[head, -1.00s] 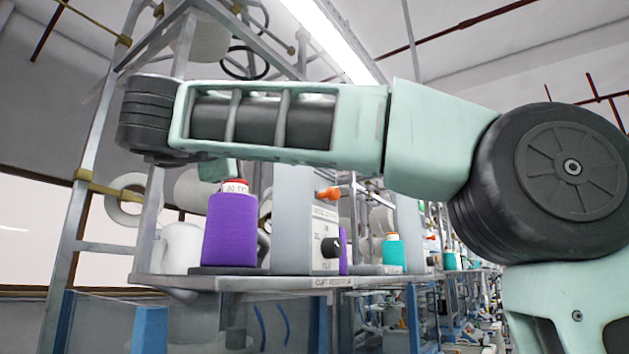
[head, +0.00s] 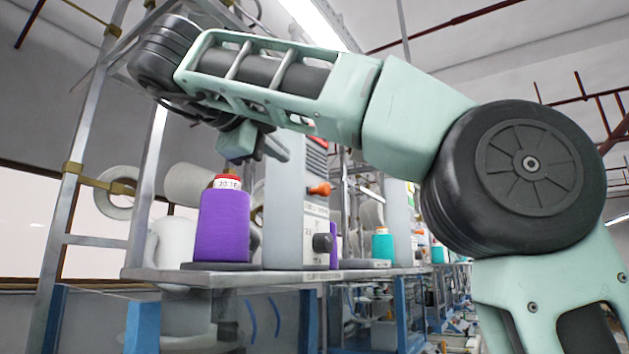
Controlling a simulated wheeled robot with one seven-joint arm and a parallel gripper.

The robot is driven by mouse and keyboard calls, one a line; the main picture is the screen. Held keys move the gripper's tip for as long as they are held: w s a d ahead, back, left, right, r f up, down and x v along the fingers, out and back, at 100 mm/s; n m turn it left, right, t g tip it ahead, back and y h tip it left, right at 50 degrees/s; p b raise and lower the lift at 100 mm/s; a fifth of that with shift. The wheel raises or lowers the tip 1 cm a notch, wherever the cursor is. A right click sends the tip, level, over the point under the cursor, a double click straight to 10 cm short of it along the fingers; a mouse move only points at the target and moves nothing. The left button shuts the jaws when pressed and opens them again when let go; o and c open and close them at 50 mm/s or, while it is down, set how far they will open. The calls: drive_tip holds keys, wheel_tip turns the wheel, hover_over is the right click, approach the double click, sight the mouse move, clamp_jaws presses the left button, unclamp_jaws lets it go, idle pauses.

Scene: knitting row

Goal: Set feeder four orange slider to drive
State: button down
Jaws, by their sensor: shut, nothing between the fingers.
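A tall grey feeder box (head: 284,215) stands on the metal shelf. An orange slider knob (head: 320,189) sticks out of its right-hand face, above a white label panel and a black round knob (head: 322,243). The label text is too small to read, so I cannot tell the feeder's number or the slider's marked position. My gripper (head: 277,150) hangs below the wrist in front of the upper part of the box. It is shut and empty, up and left of the orange knob and apart from it in the picture. Part of it is hidden by my own wrist.
A purple yarn cone (head: 224,228) stands left of the box on the shelf (head: 215,279). A teal cone (head: 382,245) and another orange knob (head: 411,187) are farther right. Metal frame posts (head: 85,180) rise at left. White spools hang behind.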

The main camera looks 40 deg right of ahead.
drive_tip(key=p, duration=0.4)
approach(329, 186)
drive_tip(key=x, duration=0.4)
drive_tip(key=shift+w+a+f, duration=0.1)
drive_tip(key=shift+w+f, duration=0.15)
drive_tip(key=shift+w, duration=0.1)
drive_tip(key=shift+w+d+f, duration=0.2)
drive_tip(key=shift+d, duration=0.2)
drive_tip(key=x, duration=0.3)
drive_tip(key=r+b+x, duration=0.1)
drive_tip(key=x, duration=0.1)
drive_tip(key=shift+d+f, duration=0.15)
drive_tip(key=shift+d, duration=0.3)
drive_tip(key=shift+a, duration=0.1)
